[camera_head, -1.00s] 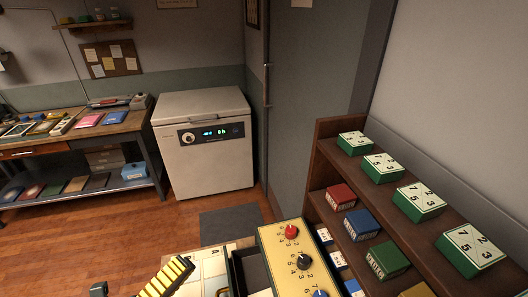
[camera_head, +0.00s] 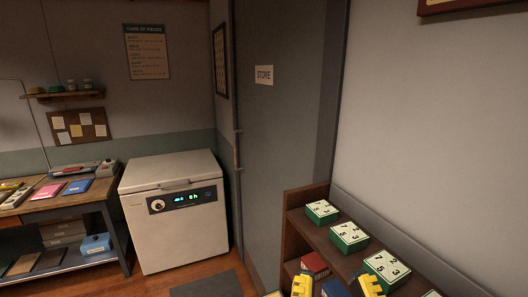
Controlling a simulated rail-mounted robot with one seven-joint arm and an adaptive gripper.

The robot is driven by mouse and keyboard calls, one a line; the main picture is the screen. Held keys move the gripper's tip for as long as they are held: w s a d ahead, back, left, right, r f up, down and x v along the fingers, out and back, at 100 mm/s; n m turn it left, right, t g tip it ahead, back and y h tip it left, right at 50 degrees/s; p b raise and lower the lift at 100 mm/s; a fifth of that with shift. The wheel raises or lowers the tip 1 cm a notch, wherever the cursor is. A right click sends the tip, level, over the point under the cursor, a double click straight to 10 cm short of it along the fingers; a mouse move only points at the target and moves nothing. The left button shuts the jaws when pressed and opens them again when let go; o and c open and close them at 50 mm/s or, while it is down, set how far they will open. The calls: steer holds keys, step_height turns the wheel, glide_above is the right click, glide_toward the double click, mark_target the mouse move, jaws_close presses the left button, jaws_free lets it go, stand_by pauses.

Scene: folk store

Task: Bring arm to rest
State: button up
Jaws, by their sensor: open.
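My gripper (camera_head: 336,286) shows at the bottom edge of the head view, right of centre. Only the tips of its two yellow fingers are in the frame. They stand apart with nothing seen held between them, in front of the lower part of the shelf. The rest of my arm is out of the frame.
A brown stepped shelf (camera_head: 294,222) at the right holds green boxes with numbered white tops (camera_head: 349,233) and a red box (camera_head: 315,263). A white chest machine (camera_head: 180,225) stands left of the grey door (camera_head: 275,150). A workbench (camera_head: 88,205) is at the far left.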

step_height(320, 180, up, 29)
steer(key=p, duration=2.6)
steer(key=shift+a+r+p, duration=0.15)
steer(key=shift+r+p, duration=0.05)
steer(key=shift+p, duration=0.1)
steer(key=shift+w, duration=0.1)
